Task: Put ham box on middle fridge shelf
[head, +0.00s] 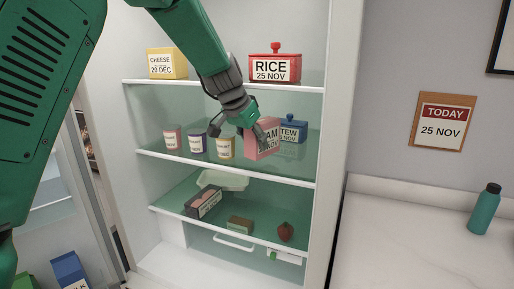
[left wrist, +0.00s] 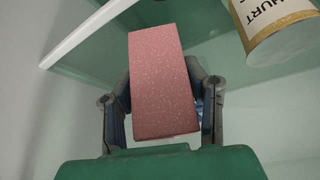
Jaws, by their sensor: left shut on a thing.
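The pink ham box (head: 262,140) is at the middle fridge shelf (head: 185,154), in front of the blue stew box (head: 293,129) and right of a yoghurt cup (head: 225,147). My left gripper (head: 258,134) is shut on the ham box. In the left wrist view the box (left wrist: 162,85) stands between the two fingers (left wrist: 160,115). Whether its base touches the shelf I cannot tell. The stew box is partly hidden behind the ham box. My right gripper is not in view.
Several cups stand left on the middle shelf. The top shelf holds a cheese box (head: 167,64) and a red rice box (head: 275,67). The lower shelf holds a dark package (head: 203,203), a small brown box (head: 240,225) and a strawberry (head: 286,231). A counter (head: 410,235) with a teal bottle (head: 485,210) is right.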

